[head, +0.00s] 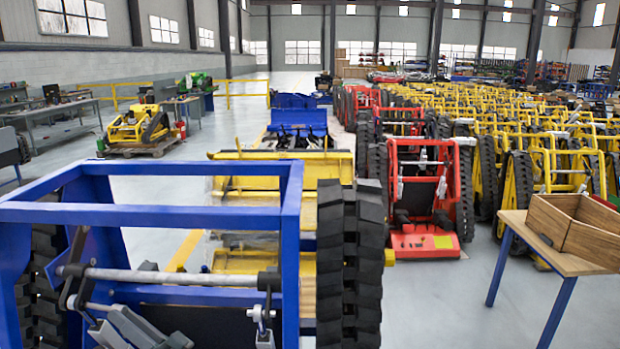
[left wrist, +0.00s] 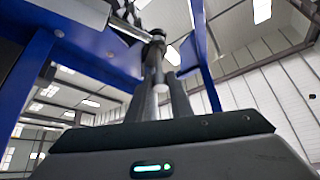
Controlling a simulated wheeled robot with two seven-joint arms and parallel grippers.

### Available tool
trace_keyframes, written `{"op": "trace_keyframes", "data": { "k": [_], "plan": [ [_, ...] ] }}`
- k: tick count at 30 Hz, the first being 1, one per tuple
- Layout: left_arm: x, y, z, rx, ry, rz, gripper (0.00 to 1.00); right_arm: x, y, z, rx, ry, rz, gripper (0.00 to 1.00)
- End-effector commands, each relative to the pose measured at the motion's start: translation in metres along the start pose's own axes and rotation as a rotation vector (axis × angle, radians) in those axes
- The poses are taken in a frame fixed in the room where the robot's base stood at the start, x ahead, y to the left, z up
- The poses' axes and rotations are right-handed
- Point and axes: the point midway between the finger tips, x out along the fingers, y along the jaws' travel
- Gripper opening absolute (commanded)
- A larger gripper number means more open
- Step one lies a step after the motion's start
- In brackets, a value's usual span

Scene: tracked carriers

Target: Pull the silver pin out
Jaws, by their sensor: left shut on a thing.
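A blue carrier frame (head: 150,215) stands close in front of me in the head view. A grey crossbar (head: 170,277) runs across its inside. At the lower left of the frame, below the bar, is a short silver pin (head: 97,306). My left gripper (head: 95,314) is there, partly cut off by the lower edge. In the left wrist view its dark fingers (left wrist: 166,97) are shut on the silver pin (left wrist: 158,76), which has a dark collar (left wrist: 154,40) beyond it. The fingers cover part of the pin, so its seating cannot be told.
A black track (head: 348,265) stands to the right of the blue frame. A red carrier (head: 425,243) and rows of yellow ones stand behind. A table (head: 520,235) with a wooden box (head: 580,228) is at the right. Blue frame parts (left wrist: 205,60) flank the fingers closely.

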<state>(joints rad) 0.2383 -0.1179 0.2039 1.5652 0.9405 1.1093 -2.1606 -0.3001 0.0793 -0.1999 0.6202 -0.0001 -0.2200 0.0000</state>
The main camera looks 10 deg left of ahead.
Motion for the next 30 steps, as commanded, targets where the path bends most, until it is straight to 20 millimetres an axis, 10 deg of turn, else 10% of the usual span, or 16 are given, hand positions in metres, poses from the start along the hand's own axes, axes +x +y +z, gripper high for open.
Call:
{"op": "trace_keyframes", "data": {
  "k": [30],
  "plan": [
    [-0.015,0.000,-0.009,0.000,0.000,0.000,0.00,-0.002,0.000,0.000,0.000,0.000,0.000,0.35]
  ]
}}
